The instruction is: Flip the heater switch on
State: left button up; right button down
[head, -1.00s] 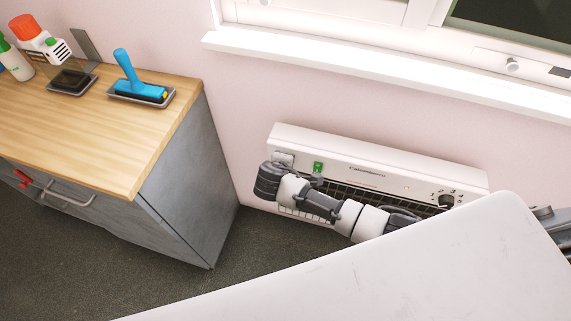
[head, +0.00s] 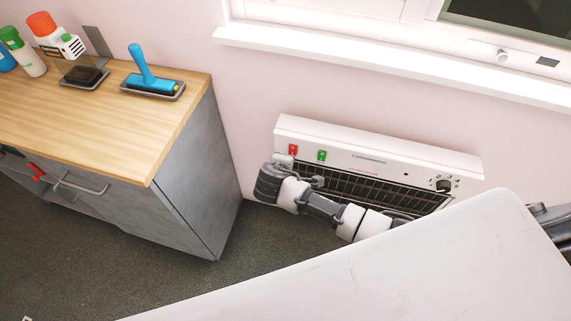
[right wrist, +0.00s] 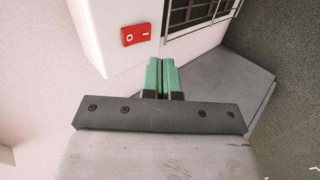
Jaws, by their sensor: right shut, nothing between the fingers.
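The white heater (head: 380,158) is fixed low on the pink wall. My left gripper is out of view.
A dial (head: 443,186) and a small dark indicator dot are on the heater's right part. A grey cabinet (head: 185,165) with a wooden top stands left of the heater. A white tabletop (head: 380,270) fills the foreground. A window sill (head: 400,70) runs above.

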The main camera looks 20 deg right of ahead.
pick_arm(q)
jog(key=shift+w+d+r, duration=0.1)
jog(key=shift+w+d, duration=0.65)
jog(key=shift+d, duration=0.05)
pick_arm(e)
jog(key=v, duration=0.7)
jog(key=shift+r, duration=0.1)
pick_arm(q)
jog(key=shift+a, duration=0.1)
